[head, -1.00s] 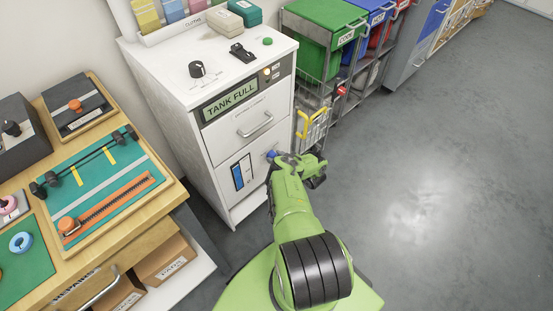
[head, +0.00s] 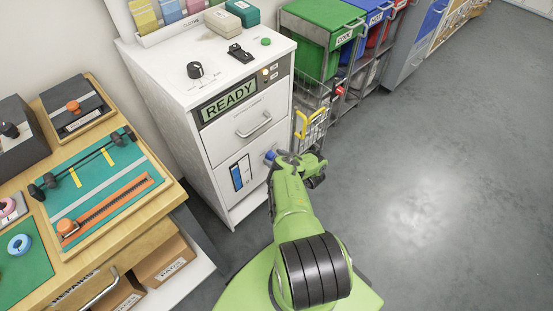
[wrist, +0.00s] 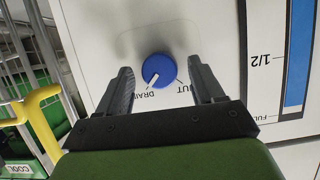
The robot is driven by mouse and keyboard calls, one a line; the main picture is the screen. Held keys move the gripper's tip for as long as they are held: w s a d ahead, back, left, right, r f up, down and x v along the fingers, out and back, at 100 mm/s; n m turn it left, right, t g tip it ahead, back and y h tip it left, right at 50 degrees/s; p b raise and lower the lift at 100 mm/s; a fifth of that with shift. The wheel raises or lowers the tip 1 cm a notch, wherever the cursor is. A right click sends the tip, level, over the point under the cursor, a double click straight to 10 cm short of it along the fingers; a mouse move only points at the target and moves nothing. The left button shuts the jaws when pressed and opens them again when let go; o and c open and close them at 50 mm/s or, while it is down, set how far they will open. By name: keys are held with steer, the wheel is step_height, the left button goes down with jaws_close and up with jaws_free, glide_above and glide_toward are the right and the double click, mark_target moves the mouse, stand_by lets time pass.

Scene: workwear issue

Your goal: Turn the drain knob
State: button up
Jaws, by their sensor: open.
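The blue drain knob (wrist: 159,69) is on the white front of the cabinet, and its white pointer line aims at the DRAIN label in the wrist view. In the head view the knob (head: 270,155) shows as a small blue spot at the tip of my arm. My gripper (wrist: 162,84) is open, with one dark finger on each side of the knob and a gap visible on both sides. The cabinet's display (head: 229,98) reads READY. The blue level gauge (head: 239,175) is on the lower front, with a 1/2 mark beside it.
A drawer handle (head: 254,126) juts out above the knob. A wire basket with a yellow handle (head: 311,120) stands right of the cabinet. A wooden workbench (head: 165,203) is at the left. The grey floor (head: 440,170) at right is clear.

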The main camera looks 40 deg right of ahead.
steer(key=p+v, duration=0.9)
steer(key=v, duration=0.6)
steer(key=shift+s+r, duration=0.2)
steer(key=shift+s, duration=0.1)
